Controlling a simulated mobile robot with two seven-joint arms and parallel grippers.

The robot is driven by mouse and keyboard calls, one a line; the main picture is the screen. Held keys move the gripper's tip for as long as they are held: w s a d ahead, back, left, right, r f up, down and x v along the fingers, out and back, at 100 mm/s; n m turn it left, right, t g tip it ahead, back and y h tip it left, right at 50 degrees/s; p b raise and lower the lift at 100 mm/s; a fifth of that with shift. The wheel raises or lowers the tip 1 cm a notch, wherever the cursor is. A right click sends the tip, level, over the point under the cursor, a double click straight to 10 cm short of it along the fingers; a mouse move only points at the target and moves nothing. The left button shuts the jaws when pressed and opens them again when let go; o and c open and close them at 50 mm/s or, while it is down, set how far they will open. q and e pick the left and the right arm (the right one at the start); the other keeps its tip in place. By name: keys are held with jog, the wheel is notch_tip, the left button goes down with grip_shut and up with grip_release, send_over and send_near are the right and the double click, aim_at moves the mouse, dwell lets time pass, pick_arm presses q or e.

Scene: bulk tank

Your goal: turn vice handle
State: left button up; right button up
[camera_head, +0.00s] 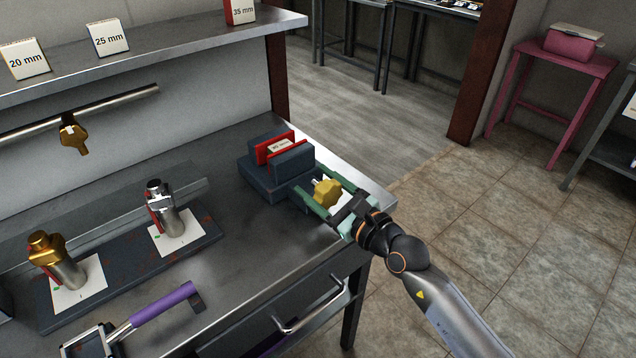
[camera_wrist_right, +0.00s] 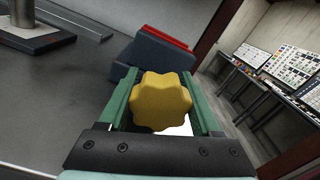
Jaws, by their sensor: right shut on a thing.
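The vice (camera_head: 275,168) is dark blue-grey with red jaw faces and stands near the right end of the metal workbench. A small labelled block (camera_head: 279,146) sits between its jaws; its label is too small to read surely. The vice handle (camera_head: 326,192) is a yellow lobed knob on the vice's near right side. My right gripper (camera_head: 322,197) has its green fingers on either side of the knob and is shut on it. In the right wrist view the knob (camera_wrist_right: 160,101) sits between the two fingers, with the vice (camera_wrist_right: 152,58) behind. My left gripper is out of view.
The workbench (camera_head: 235,255) holds a dark board (camera_head: 125,262) with two metal fittings, and a purple-handled tool (camera_head: 160,308) at the front. A shelf (camera_head: 150,62) with size-labelled blocks runs above. A drawer handle (camera_head: 310,312) juts from the front. Open floor lies right.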

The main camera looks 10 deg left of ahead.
dwell(0.4)
jog(key=o, duration=1.4)
jog(key=shift+d, duration=0.1)
jog(key=p+v, duration=0.1)
jog(key=v, duration=1.1)
jog(key=shift+s+d, duration=0.15)
jog(key=shift+s, duration=0.05)
